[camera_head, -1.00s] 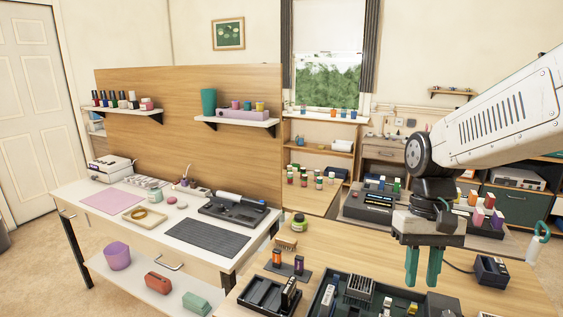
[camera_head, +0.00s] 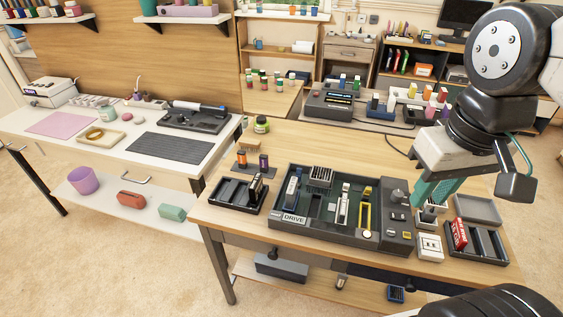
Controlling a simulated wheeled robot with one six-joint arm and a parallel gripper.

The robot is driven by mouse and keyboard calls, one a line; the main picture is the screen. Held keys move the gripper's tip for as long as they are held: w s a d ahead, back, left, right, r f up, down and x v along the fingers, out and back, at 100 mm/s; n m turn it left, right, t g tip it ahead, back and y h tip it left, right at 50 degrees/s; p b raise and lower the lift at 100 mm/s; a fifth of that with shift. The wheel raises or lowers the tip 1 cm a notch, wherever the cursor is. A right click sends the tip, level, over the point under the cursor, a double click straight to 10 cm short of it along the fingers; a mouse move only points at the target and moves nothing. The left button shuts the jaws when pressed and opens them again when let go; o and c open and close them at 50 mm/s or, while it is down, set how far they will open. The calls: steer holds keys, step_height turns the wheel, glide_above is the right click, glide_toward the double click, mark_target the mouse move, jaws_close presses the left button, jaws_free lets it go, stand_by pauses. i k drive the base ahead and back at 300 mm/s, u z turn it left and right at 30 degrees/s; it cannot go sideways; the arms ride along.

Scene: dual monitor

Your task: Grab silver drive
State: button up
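A dark open case (camera_head: 283,230) labelled DRIVE stands on the wooden table. A pale upright stick-like piece (camera_head: 343,208) stands inside it, and a bluish-grey piece (camera_head: 292,187) stands at its left. A dark piece with a light edge (camera_head: 257,187) stands in the black slotted tray left of the case. I cannot tell for sure which of these is the silver drive. My gripper (camera_head: 430,196), with teal fingers, is low over the table right of the case, beside a small square holder (camera_head: 428,214). Its fingers overlap in this view, so their gap is unclear; I see nothing held.
A white socket-like block (camera_head: 430,247) and a black slotted tray (camera_head: 490,258) with a red box (camera_head: 459,233) sit at the right. The wooden table (camera_head: 330,150) is clear behind the case.

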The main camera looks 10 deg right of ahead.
mark_target(291, 192)
steer(key=z, duration=0.05)
steer(key=k, duration=0.5)
steer(key=u, duration=1.8)
steer(key=i, duration=0.8)
steer(key=z, duration=1.95)
